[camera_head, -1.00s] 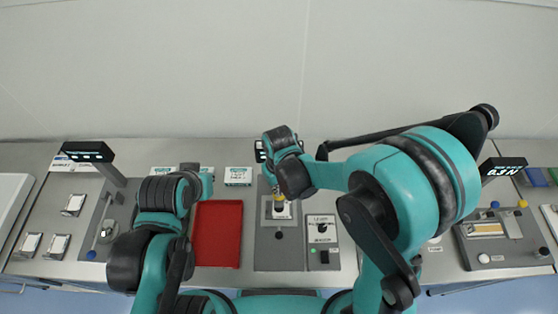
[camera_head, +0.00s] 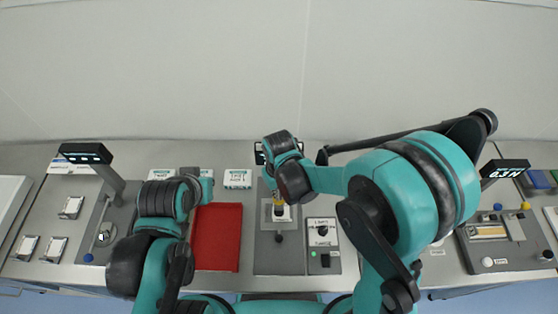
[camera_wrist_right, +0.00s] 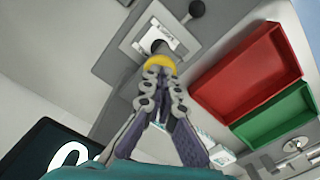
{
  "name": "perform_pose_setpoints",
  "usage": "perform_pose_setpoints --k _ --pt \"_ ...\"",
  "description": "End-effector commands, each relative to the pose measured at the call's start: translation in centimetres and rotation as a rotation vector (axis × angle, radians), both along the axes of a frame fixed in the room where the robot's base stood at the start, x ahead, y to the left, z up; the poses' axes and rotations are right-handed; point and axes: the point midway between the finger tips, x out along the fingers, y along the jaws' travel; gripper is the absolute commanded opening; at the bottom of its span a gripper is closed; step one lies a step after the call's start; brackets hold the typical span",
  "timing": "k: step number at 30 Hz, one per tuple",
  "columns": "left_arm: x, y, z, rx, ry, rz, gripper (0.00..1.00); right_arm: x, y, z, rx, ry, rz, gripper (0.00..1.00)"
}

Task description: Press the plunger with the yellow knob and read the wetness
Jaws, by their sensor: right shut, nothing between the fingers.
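The yellow knob (camera_wrist_right: 158,62) tops the plunger of the middle tester (camera_head: 265,253). A pale sample plate (camera_wrist_right: 140,38) lies under the plunger. My right gripper (camera_wrist_right: 165,76) is shut and empty, its tips at the knob, seeming to touch it. The tester's display (camera_head: 259,153) is mostly behind my right wrist; the wrist view shows part of a display with a large 0 (camera_wrist_right: 70,155). My left arm is folded over the left of the bench; its fingers cannot be made out.
A red tray (camera_head: 217,238) lies left of the tester, and a switch box (camera_head: 323,247) stands at its right. A green tray (camera_wrist_right: 275,118) shows beside the red one in the wrist view. Other testers stand at the far left (camera_head: 103,237) and far right (camera_head: 491,238).

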Motion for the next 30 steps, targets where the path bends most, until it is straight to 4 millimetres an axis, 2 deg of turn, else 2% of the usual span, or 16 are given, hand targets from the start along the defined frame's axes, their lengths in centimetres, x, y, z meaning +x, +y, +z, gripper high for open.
perform_pose_setpoints --k 16,30 --pt "0.0 0.0 0.1 0.000 0.000 0.000 0.00 0.0 0.0 0.2 0.000 0.000 0.000 0.00" --pt "0.0 0.0 2.9 0.000 0.000 0.000 0.00 0.0 0.0 4.1 0.000 0.000 0.000 0.00"
